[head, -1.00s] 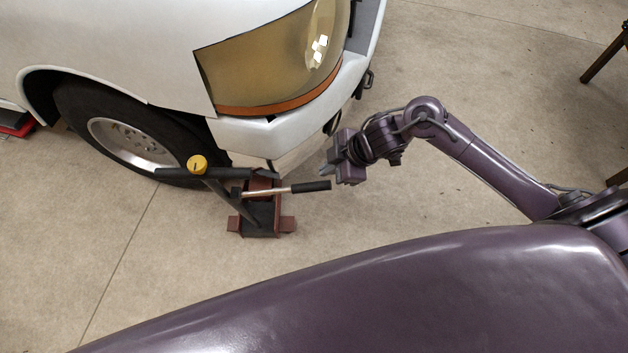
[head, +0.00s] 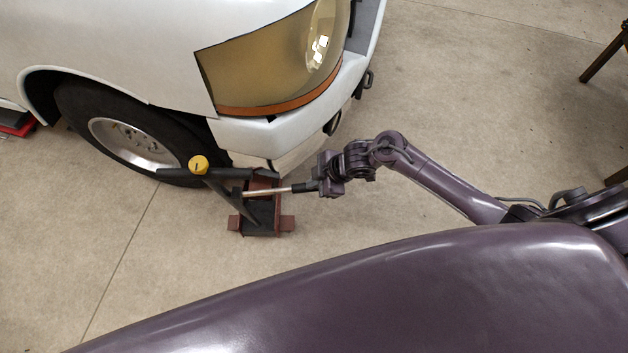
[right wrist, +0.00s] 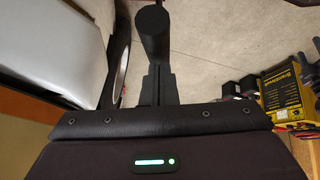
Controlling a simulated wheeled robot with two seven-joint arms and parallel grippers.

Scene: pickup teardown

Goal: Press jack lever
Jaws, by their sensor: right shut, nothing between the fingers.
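The jack (head: 262,217) stands on the floor by the white vehicle's front corner, with a reddish-brown base and a dark upright topped by a crossbar. Its lever (head: 268,192) is a thin metal rod with a black grip, pointing right and nearly level. My right gripper (head: 312,185) is shut and empty at the grip's outer end, covering part of it. I cannot tell whether they touch. In the right wrist view the shut fingers (right wrist: 155,88) point at a dark round-ended bar (right wrist: 152,22). I cannot tell whether it is the grip or the crossbar. My left gripper is out of view.
The white vehicle (head: 150,45) overhangs the jack, with its tyre (head: 115,130) just left and its bumper (head: 285,130) above. A black-and-yellow box (right wrist: 285,92) stands at right in the right wrist view. Open floor (head: 450,100) lies to the right.

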